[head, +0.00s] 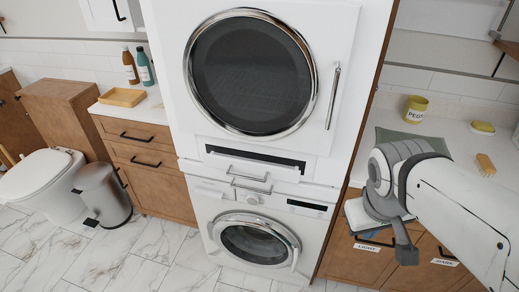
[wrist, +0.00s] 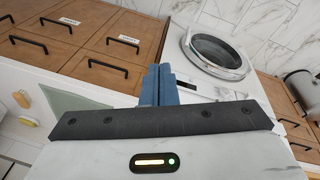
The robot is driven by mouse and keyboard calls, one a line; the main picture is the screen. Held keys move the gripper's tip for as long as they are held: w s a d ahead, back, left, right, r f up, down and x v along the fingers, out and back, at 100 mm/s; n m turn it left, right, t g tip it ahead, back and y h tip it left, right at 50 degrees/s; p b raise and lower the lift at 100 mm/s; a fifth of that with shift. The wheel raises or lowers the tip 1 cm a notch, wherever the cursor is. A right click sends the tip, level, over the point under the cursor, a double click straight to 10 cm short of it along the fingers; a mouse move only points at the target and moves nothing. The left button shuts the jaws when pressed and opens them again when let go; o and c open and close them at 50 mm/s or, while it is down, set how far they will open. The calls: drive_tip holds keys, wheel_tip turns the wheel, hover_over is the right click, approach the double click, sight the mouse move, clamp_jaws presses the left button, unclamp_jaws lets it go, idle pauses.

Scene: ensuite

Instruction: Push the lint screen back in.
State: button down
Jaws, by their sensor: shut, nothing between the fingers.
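The lint screen (head: 250,174) shows in the head view as a low white front with a grey handle, below a dark slot (head: 262,157) at the foot of the upper dryer (head: 252,75). It seems to stand out from the slot, but how far I cannot tell. My gripper (head: 404,254) is to the right of the machines, pointing down in front of the counter drawers, well apart from the lint screen. In the wrist view its blue fingers (wrist: 160,84) are together and empty. I cannot make out the lint screen in the wrist view.
The washer (head: 254,238) stands below the dryer and also shows in the wrist view (wrist: 208,55). Labelled drawers (head: 372,258) are behind my gripper. A pegs tin (head: 415,109) and brush stand on the right counter. A bin (head: 102,195) and toilet are left. Floor before the washer looks clear.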

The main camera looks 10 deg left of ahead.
drive_tip(key=w+a+f+n+t+h+b, duration=0.35)
drive_tip(key=a+f+n+b, duration=0.2)
drive_tip(key=n, duration=0.45)
drive_tip(key=w+a+f+n+t+h+b, duration=0.2)
drive_tip(key=w+a+f+n+b, duration=0.25)
drive_tip(key=a+n+b, duration=0.35)
drive_tip(key=s+a+f+n+t+y+b, duration=0.2)
drive_tip(key=a+n+t+y+b, duration=0.35)
drive_tip(key=a+n, duration=1)
drive_tip(key=w+a+f+m+t, duration=0.1)
drive_tip(key=w+f+m+t, duration=0.1)
drive_tip(key=w, duration=1.1)
drive_tip(key=shift+a+b, duration=0.35)
drive_tip(key=shift+a, duration=0.05)
drive_tip(key=shift+w+a+f, duration=0.1)
drive_tip(key=shift+a, duration=0.05)
